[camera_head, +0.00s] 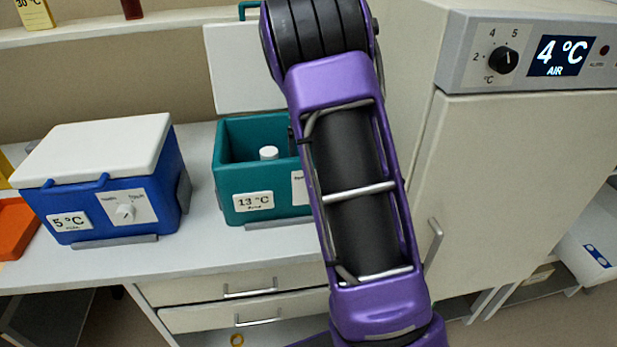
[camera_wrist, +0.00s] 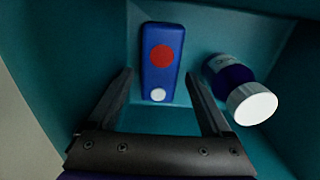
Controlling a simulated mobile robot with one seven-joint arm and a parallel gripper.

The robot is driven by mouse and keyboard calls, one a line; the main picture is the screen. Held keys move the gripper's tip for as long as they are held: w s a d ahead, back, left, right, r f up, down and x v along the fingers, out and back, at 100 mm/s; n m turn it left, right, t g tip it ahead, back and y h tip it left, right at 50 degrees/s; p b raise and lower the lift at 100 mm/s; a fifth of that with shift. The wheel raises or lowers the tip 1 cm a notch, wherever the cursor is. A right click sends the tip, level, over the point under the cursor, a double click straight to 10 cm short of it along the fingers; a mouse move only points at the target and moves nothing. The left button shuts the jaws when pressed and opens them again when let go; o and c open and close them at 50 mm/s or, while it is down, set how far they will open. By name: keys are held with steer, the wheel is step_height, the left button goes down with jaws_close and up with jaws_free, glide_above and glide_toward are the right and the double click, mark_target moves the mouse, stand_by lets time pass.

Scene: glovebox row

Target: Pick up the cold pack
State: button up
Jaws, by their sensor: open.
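What looks like the cold pack (camera_wrist: 162,35) is a blue block with a red disc and a white disc. In the wrist view it is inside the teal box (camera_wrist: 60,50), upper middle, in line with the gap between the fingers. My gripper (camera_wrist: 159,76) is open with nothing held, and its fingers reach into the box. I cannot tell how far the tips are from the pack. In the head view the teal box (camera_head: 228,181) stands on the counter; my arm hides its right part, and the pack and gripper are not visible.
A white-capped bottle (camera_wrist: 232,78) is in the teal box, right of the pack; its cap shows in the head view. The box's white lid (camera_head: 240,70) is raised behind. A closed blue cooler (camera_head: 115,205) stands left. A white cabinet (camera_head: 530,190) stands right.

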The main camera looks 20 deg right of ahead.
step_height(320, 180, down, 3)
steer(key=shift+w, duration=0.1)
steer(key=shift+r, duration=0.1)
jaws_close()
stand_by(0.3)
